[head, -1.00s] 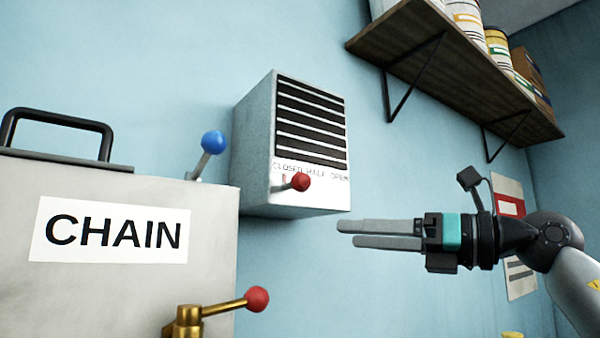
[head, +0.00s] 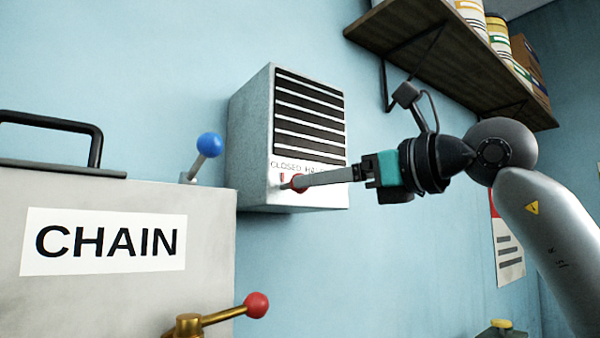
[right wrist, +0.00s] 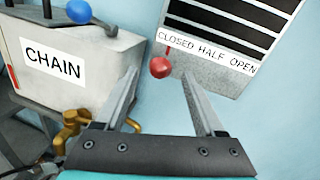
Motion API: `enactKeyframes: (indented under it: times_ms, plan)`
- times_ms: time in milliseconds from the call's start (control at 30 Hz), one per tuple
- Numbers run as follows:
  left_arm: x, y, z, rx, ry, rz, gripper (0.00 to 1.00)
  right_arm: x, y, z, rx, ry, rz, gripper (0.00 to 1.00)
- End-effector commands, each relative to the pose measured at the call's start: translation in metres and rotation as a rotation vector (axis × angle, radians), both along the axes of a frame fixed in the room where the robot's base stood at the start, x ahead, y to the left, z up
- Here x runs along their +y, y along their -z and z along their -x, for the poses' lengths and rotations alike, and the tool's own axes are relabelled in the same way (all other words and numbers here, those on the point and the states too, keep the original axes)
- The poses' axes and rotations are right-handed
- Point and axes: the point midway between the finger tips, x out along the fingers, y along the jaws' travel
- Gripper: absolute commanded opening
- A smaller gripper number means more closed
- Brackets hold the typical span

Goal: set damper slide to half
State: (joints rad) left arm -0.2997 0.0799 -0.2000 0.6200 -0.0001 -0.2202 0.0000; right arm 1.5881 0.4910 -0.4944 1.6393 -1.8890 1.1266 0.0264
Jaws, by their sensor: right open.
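The damper box (head: 248,140) is a grey wall unit with black louvres and a strip reading CLOSED, HALF, OPEN. Its red slide knob (head: 297,184) sits at the left, under CLOSED; it also shows in the right wrist view (right wrist: 160,67). My right gripper (head: 308,181) reaches in from the right, with its fingertips at the knob. In the right wrist view the gripper (right wrist: 160,75) is open, and the knob appears between the two fingertips. I cannot tell whether either finger touches it. The left gripper is not in view.
A grey cabinet marked CHAIN (head: 120,200) stands at the left, with a black handle (head: 97,140), a blue-knobbed lever (head: 209,145) and a brass, red-knobbed valve (head: 257,304). A wooden shelf (head: 450,60) with tins hangs at upper right. The wall below the box is clear.

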Motion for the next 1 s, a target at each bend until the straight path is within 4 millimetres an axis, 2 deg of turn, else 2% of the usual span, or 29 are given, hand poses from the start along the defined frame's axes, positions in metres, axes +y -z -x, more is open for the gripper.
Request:
enactKeyframes:
  times_ms: [100,300,667,1000]
  plan:
    - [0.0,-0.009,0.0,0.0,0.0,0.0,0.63,0.018,-0.002,-0.015,0.003,-0.003,-0.002,0.71]
    - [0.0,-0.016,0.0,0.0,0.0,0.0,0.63,0.034,-0.001,-0.031,0.0,-0.002,-0.001,0.71]
    - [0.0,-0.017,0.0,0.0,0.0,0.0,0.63,0.038,0.0,-0.035,0.001,0.0,-0.001,0.71]
    - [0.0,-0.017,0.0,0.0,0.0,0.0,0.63,0.038,0.0,-0.035,0.001,-0.001,-0.001,0.35]
